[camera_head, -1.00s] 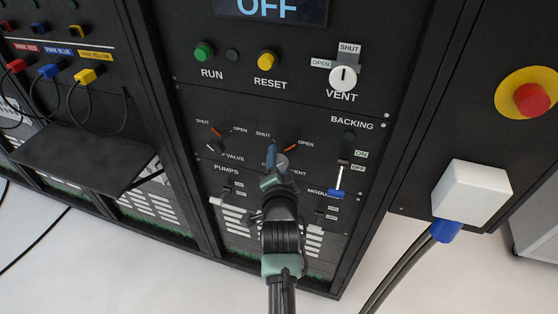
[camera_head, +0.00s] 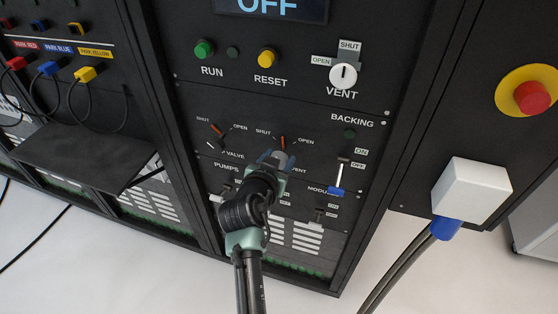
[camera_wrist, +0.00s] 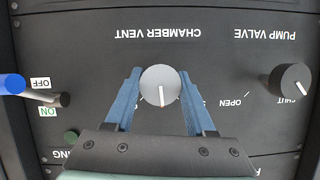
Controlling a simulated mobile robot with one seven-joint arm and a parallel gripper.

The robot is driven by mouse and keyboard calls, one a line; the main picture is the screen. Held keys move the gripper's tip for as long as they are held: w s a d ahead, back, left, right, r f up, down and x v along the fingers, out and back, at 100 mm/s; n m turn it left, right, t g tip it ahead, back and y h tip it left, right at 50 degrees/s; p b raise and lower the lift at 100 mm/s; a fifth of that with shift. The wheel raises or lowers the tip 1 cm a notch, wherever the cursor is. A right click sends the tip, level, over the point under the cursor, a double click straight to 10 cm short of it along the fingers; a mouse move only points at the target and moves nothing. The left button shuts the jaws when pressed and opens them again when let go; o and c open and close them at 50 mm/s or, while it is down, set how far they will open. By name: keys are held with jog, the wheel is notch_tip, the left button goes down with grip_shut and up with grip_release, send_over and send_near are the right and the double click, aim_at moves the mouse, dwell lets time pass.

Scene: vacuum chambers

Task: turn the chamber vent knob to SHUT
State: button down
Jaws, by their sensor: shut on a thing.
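The chamber vent knob (camera_wrist: 160,84) is a round grey dial under the upside-down CHAMBER VENT label in the wrist view. Its pointer line aims almost straight down there. In the head view the knob is mostly hidden by my gripper (camera_head: 277,158); the orange mark (camera_head: 283,140) above it points roughly up, between the SHUT label (camera_head: 263,132) and the OPEN label (camera_head: 306,141). My gripper is shut on the knob, with one blue finger on each side (camera_wrist: 162,82). In the wrist view a finger partly covers the lettering beside the knob.
The pump valve knob (camera_wrist: 291,79) is close beside. A blue-handled slider (camera_head: 336,190) and pump switches are near my arm. A white VENT knob (camera_head: 343,75) with its own SHUT and OPEN labels is higher up. A red emergency button (camera_head: 532,98) is far right.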

jog(key=shift+f+n+g+h+b, duration=0.15)
jog(key=shift+n+g+h+b, duration=0.15)
jog(key=shift+n+h+b, duration=1.3)
jog(key=shift+n+h, duration=0.3)
jog(key=shift+n, duration=0.7)
jog(key=shift+c, duration=1.3)
grip_release()
jog(key=v, duration=1.3)
jog(key=shift+r+p, duration=0.25)
jog(key=shift+p, duration=0.15)
jog(key=shift+w, duration=0.1)
